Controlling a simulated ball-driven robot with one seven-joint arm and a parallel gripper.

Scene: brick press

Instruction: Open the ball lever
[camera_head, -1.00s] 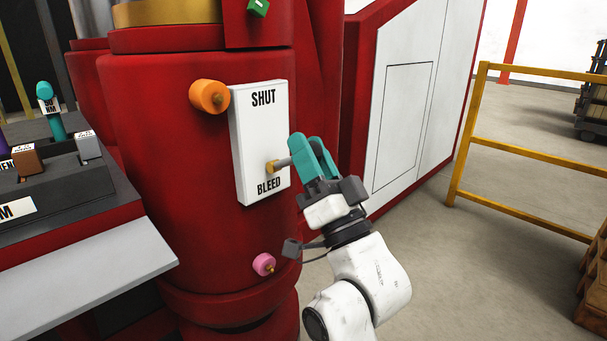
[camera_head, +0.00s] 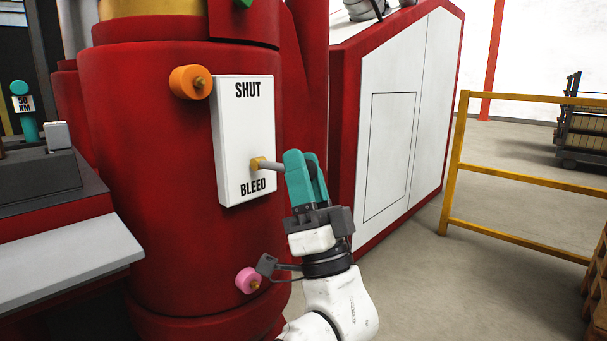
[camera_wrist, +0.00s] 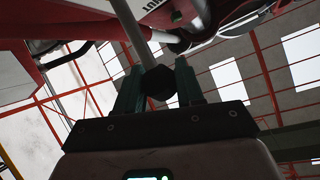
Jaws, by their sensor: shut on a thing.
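The ball lever (camera_head: 268,165) is a short grey rod on a brass pivot, on a white plate (camera_head: 232,120) marked SHUT at the top and BLEED at the bottom. The rod points out to the right, just above the word BLEED. My gripper (camera_head: 302,160), with teal fingers, is shut on the lever's outer end and hides it in the head view. In the wrist view, the lever's dark ball (camera_wrist: 158,83) sits between my two fingers, with the grey rod (camera_wrist: 133,32) running up and left from it.
The plate is on a red cylinder (camera_head: 150,200) with an orange knob (camera_head: 188,82) and a pink knob (camera_head: 246,282). A red and white cabinet (camera_head: 395,140) stands to the right. A yellow railing (camera_head: 490,230) borders open floor farther right.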

